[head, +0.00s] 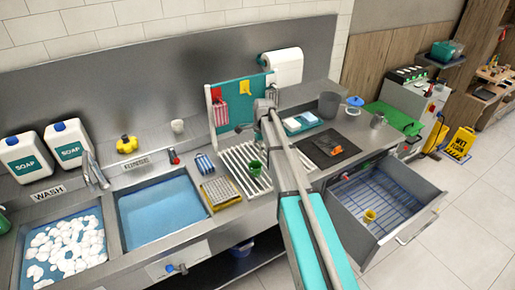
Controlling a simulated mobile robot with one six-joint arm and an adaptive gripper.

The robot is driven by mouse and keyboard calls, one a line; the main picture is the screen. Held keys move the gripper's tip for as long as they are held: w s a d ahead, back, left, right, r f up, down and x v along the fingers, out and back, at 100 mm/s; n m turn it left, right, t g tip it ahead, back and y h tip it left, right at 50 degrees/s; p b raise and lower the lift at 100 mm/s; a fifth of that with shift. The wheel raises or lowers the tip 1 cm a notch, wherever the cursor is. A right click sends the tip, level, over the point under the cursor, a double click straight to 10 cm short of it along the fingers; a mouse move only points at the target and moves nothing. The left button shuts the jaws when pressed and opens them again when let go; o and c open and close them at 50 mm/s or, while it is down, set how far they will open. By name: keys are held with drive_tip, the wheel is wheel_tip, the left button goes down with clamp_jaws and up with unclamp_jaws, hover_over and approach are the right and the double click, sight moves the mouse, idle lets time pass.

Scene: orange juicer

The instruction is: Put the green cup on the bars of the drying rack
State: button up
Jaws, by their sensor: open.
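The green cup (255,168) is small and appears upright on the white bars of the drying rack (233,158), near the rack's right side beside my arm. I cannot tell exactly how its base meets the bars. My gripper (241,128) is small in the view, above and behind the cup, in front of the teal board. It is open and apart from the cup, with nothing visible in it. My arm hides the right edge of the rack.
Left of the rack are a yellow tray (221,192), a rinse basin (160,212) and a foamy wash basin (65,248). An open drawer (385,205) holding a yellow cup (370,215) juts out at right. A paper roll (283,67) stands behind.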

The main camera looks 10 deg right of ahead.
drive_tip(key=shift+s, duration=0.1)
drive_tip(key=s+a+n+h, duration=0.1)
drive_tip(key=s+n, duration=1.6)
drive_tip(key=s, duration=1.1)
drive_tip(key=shift+s+a, duration=0.25)
drive_tip(key=shift+a, duration=0.05)
